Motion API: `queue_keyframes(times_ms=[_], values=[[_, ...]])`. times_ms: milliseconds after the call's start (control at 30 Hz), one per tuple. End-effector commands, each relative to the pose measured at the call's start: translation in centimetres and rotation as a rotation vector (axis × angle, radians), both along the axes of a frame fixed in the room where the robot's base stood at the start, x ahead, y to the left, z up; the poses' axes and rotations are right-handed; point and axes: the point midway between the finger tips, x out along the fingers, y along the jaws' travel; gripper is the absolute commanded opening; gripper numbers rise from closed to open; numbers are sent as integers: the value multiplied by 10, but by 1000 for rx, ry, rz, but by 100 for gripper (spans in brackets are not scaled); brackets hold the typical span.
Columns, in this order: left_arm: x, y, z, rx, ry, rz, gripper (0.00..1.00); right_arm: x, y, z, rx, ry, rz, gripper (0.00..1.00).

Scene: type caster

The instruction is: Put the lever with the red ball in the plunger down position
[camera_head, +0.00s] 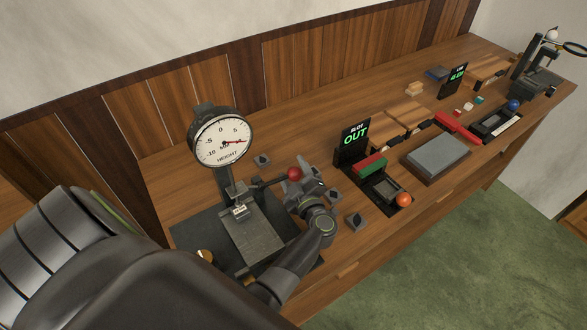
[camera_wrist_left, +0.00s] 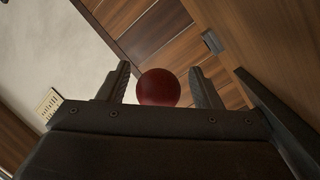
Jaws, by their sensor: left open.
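The lever with the red ball (camera_head: 294,174) sticks out to the right from the dial gauge stand. Its rod (camera_head: 271,181) looks close to level. The gauge dial (camera_head: 221,140) reads HEIGHT, and its red needle points to the right. The plunger (camera_head: 238,210) is above the grey plate of the stand (camera_head: 256,236); a gap under it cannot be made out. My left gripper (camera_head: 312,180) is at the red ball. In the left wrist view the red ball (camera_wrist_left: 158,87) sits between the two open fingers, with small gaps showing beside it. My right gripper is not in view.
Small dark blocks (camera_head: 355,222) lie on the bench around the stand. To the right are a SLOT OUT sign (camera_head: 355,138), an orange ball (camera_head: 404,199), a grey slab (camera_head: 436,157) and a red bar (camera_head: 457,127). A magnifier stand (camera_head: 537,70) is at the far end.

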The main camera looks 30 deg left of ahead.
Motion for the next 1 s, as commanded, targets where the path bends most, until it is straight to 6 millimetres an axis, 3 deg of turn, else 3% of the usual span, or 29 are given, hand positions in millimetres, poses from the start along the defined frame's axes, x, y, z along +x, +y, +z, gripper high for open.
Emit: queue_keyframes(times_ms=[133,567,1000], values=[[0,0,0,0,0,0,57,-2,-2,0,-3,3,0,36],[0,0,0,0,0,-1,1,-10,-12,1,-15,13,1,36],[2,-1,10,-36,-91,-1,0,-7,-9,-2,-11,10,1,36]])
